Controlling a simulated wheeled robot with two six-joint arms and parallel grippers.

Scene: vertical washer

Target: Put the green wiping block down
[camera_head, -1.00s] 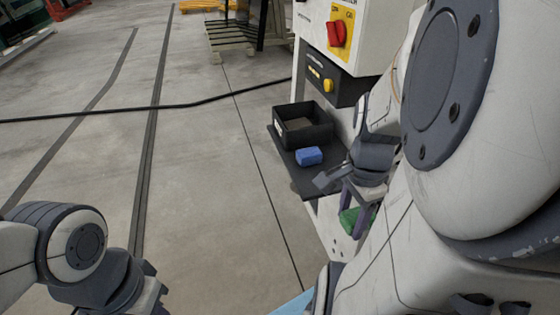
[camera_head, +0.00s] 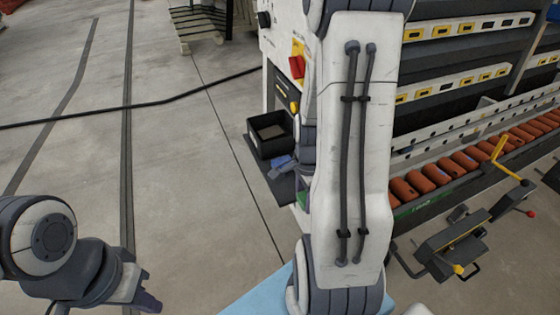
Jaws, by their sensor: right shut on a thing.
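A sliver of the green wiping block (camera_head: 302,198) shows just left of my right arm, below the dark shelf's level in the picture. My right gripper (camera_head: 300,187) is mostly hidden behind my own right arm; it is shut on the green block. A blue block (camera_head: 281,161) lies on the dark shelf (camera_head: 257,165), partly covered by a grey part of my gripper. My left gripper (camera_head: 148,302) is at the bottom left, over the floor and away from the blocks; its finger gap is not clear.
A black open bin (camera_head: 254,143) stands on the shelf behind the blue block. The white machine has a red switch (camera_head: 297,67). A rack with orange rollers (camera_head: 437,174) stands at right. A light blue surface (camera_head: 258,299) is at the bottom.

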